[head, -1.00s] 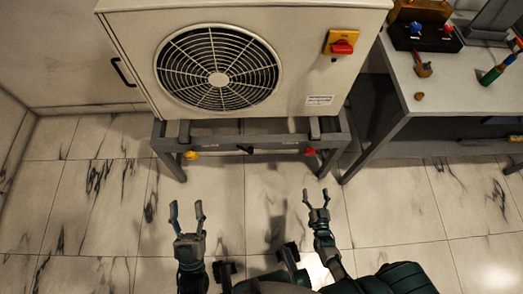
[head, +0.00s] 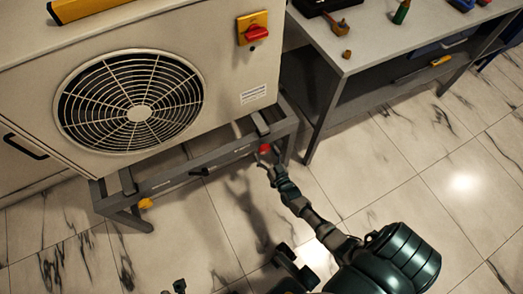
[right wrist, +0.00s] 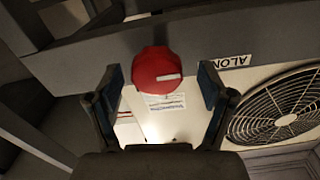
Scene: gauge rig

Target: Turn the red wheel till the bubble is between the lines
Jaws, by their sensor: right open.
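The red wheel (head: 265,149) is a small round knob on the front rail of the grey stand under the fan unit. In the right wrist view the red wheel (right wrist: 158,68) has a white mark on its face. My right gripper (head: 265,157) is at the wheel. In the right wrist view its fingers (right wrist: 160,85) are apart, one on each side of the wheel, with gaps between. A yellow bar (head: 92,8), perhaps a spirit level, lies on top of the unit, cut by the frame edge. No bubble or lines can be made out.
A workbench (head: 372,45) with tools stands at right. The marble floor (head: 400,160) in front is clear.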

